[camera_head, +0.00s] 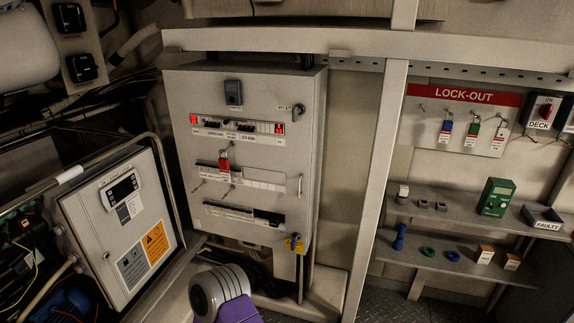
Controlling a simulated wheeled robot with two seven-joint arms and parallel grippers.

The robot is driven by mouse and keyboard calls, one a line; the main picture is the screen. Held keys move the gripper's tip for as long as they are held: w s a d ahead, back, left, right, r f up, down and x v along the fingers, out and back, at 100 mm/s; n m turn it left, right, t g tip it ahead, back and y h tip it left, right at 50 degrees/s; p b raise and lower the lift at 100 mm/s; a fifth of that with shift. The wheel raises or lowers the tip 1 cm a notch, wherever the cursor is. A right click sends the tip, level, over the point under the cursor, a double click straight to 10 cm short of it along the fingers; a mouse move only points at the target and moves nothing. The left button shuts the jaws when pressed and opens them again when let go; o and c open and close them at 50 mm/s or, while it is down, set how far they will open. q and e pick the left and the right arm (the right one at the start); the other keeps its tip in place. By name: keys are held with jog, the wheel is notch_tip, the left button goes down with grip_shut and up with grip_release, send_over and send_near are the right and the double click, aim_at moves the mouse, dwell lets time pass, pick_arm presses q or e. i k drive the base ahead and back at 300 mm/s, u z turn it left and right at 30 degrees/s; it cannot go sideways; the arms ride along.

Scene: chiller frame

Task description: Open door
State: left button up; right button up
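A tall grey electrical cabinet (245,95) stands in the middle, and its front door looks shut. A handle or latch (298,109) sits at the door's upper right, with a small pull (299,184) below it. A dark latch with a yellow tag (294,245) is at the lower right. A red padlock (224,163) hangs on the middle breaker row. A smaller grey control box (95,225) with a display (122,189) stands at the left; its front panel also looks shut. Neither gripper's fingers are in view; only a grey and purple arm part of mine shows at the bottom.
A metal post (379,180) rises right of the cabinet. A lock-out board (459,120) with several hanging padlocks is at the right, above shelves (452,258) with small parts and a green meter (496,197). A bent rail (158,165) runs beside the control box.

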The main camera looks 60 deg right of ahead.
aim_at(276, 178)
jog(key=z, duration=1.15)
jog(key=i, duration=0.6)
jog(key=u, duration=0.3)
